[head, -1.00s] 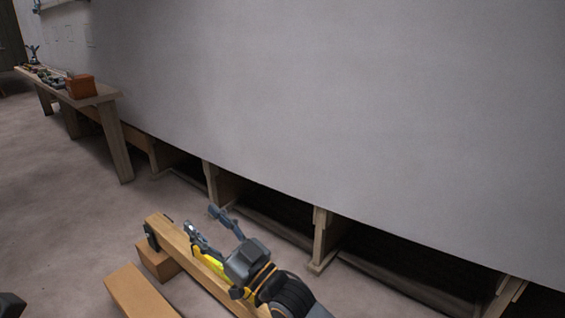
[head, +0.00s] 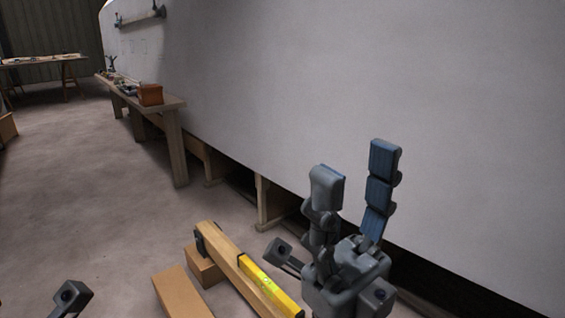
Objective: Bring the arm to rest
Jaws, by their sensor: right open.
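My right gripper (head: 355,172) is at the lower right of the head view. Its blue-grey fingers point up and are spread apart, with nothing between them. It appears in front of the large pale hull wall (head: 440,110). A yellow spirit level (head: 268,284) lies along a wooden beam (head: 222,243), just left of the gripper in the picture and apart from its fingers.
Wooden blocks (head: 181,293) lie on the floor by the beam. Wooden supports (head: 268,205) stand under the hull. A long bench (head: 172,103) carries an orange-brown box (head: 150,94) and tools. Another table (head: 45,59) stands farther back.

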